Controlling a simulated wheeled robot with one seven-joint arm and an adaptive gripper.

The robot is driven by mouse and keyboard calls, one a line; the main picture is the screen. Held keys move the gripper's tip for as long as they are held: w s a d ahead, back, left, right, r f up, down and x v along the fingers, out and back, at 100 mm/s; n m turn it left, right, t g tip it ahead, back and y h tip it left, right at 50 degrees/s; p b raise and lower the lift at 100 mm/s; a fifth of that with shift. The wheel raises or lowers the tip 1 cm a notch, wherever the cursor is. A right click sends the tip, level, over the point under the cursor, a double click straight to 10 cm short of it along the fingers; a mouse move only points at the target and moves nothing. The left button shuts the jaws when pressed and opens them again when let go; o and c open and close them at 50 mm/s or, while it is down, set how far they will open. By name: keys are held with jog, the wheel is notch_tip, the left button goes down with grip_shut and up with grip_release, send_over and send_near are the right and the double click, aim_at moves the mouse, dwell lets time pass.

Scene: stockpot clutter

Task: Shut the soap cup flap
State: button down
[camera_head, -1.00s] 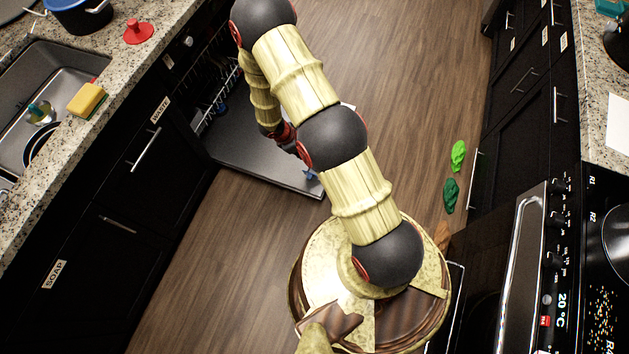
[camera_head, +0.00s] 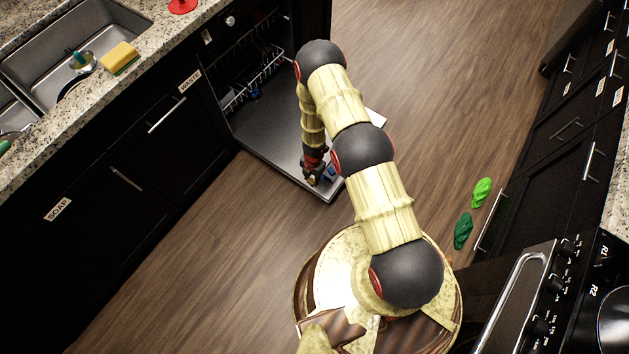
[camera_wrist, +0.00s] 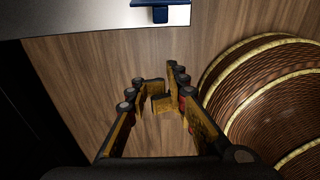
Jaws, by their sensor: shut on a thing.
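The dishwasher door (camera_head: 283,158) is folded down flat. A small blue part (camera_head: 331,171) sits near its outer edge, beside my gripper. This blue part, seemingly the soap cup flap, also shows at the top of the wrist view (camera_wrist: 160,13), as a flat bar with a tab at the door's edge. Whether it is open or shut I cannot tell. My gripper (camera_head: 318,178) is over the door's outer corner. In the wrist view my gripper (camera_wrist: 160,92) has its fingers around a small yellow-brown piece (camera_wrist: 162,104), with floor behind it; the blue part is apart from the fingertips.
The dishwasher rack (camera_head: 252,80) is behind the door. A yellow sponge (camera_head: 119,58) lies by the sink (camera_head: 60,55). The wood floor (camera_head: 215,255) at left is clear.

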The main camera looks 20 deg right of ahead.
notch_tip(320, 180, down, 9)
jog(key=b, duration=0.5)
jog(key=shift+w+d+r, duration=0.4)
jog(key=shift+w+d, duration=0.1)
jog(key=shift+d, duration=0.15)
jog(key=shift+w+d+r, duration=0.35)
jog(key=shift+w+d, duration=0.1)
jog(key=shift+d, duration=0.2)
